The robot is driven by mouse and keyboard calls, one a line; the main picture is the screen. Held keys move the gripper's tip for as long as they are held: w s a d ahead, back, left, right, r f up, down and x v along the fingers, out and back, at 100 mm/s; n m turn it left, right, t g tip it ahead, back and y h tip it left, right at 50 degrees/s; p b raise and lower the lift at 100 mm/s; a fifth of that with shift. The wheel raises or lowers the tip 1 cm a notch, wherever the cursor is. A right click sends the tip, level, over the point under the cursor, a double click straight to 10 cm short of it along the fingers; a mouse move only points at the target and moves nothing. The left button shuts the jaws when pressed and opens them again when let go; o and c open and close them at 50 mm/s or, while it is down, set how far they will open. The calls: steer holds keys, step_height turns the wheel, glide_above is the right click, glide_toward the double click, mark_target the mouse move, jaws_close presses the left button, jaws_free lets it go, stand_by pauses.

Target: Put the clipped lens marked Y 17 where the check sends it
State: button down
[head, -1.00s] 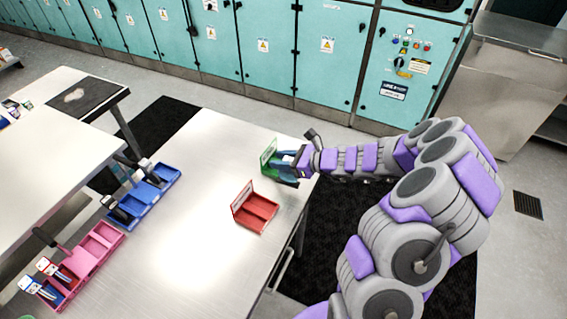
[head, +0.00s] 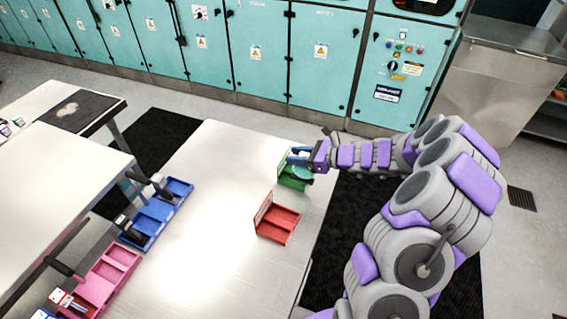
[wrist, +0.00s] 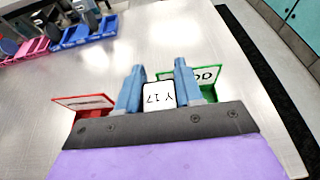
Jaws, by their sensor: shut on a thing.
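My gripper (head: 298,158) is shut on the clipped lens, whose white tag (wrist: 159,96) reads Y 17 between the two blue fingers in the wrist view. In the head view a teal round part (head: 302,173) shows just below the fingers. The gripper is at the green tray (head: 293,182), over it. I cannot tell whether the lens touches the tray. The green tray's upright sign (wrist: 207,76) is partly hidden behind a finger; letters ending in "OD" show. The red tray (head: 283,218) is nearer and looks empty; its sign (wrist: 84,103) is not readable.
A blue bin (head: 158,215) and a pink bin (head: 103,277) line the table's left side, with dark-handled things at the blue one. A second table (head: 60,180) is beyond them. The middle of the metal table (head: 215,200) is clear.

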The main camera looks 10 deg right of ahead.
steer(key=shift+w+a+f+b, duration=0.35)
steer(key=shift+w+a+f, duration=0.15)
steer(key=shift+f, duration=0.2)
steer(key=shift+w+a+f+b, duration=0.3)
steer(key=shift+w+a+f, duration=0.2)
steer(key=shift+f, duration=0.2)
steer(key=shift+w+a+f+b, duration=0.4)
steer(key=shift+a+f, duration=0.2)
steer(key=shift+f, duration=0.1)
steer(key=c, duration=1.1)
jaws_free()
steer(key=shift+d, duration=0.3)
steer(key=shift+c, duration=0.2)
steer(key=o, duration=0.4)
steer(key=shift+d, duration=0.4)
steer(key=shift+a, duration=0.45)
steer(key=shift+d, duration=0.15)
